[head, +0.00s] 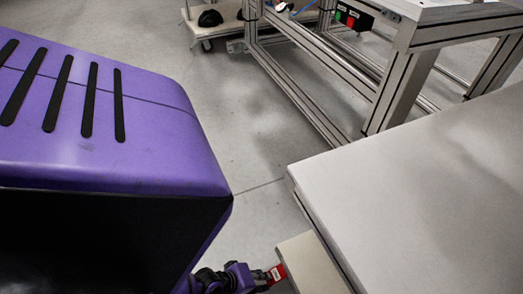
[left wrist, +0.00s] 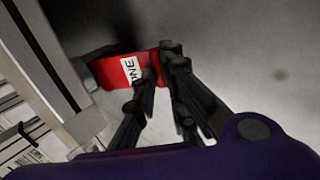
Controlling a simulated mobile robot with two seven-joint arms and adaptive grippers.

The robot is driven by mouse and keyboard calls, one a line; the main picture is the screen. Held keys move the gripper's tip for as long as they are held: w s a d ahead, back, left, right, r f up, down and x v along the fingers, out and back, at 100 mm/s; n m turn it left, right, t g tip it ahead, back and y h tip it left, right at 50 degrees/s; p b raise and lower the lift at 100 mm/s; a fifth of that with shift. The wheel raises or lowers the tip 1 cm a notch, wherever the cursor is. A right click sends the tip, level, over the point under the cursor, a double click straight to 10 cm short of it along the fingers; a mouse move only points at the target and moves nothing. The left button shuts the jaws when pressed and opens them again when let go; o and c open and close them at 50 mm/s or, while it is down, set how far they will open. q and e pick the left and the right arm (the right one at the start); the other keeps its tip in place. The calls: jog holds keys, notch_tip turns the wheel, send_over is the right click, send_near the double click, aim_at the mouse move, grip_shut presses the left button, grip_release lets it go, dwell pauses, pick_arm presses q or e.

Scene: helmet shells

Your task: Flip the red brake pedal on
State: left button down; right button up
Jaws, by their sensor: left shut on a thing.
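The red brake pedal (head: 277,272) shows small at the bottom of the head view, beside a pale cart edge. In the left wrist view the pedal (left wrist: 112,76) is a red plate with a white, partly readable label, set close to a metal frame profile. My left gripper (head: 260,278) is at the pedal in the head view. In the left wrist view its dark fingers (left wrist: 158,72) are shut on the pedal's right end, which shows red between them. The finger hides part of the pedal. My right gripper is in neither view.
A grey table top (head: 430,185) fills the right, with a pale lower board (head: 308,262) beside the pedal. An aluminium-frame table (head: 395,85) with a red and green button box (head: 351,18) stands behind. A cart with dark shells (head: 210,18) is at the back. Bare floor (head: 250,130) lies between.

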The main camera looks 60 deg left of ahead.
pick_arm(q)
jog(key=shift+w+d+r, duration=0.1)
jog(key=shift+w+r, duration=0.2)
jog(key=shift+w, duration=0.5)
jog(key=c, duration=1.7)
grip_release()
jog(key=shift+o, duration=0.9)
jog(key=shift+s+f, duration=0.15)
jog(key=shift+s, duration=0.1)
jog(key=v, duration=1.2)
jog(key=shift+s, duration=0.15)
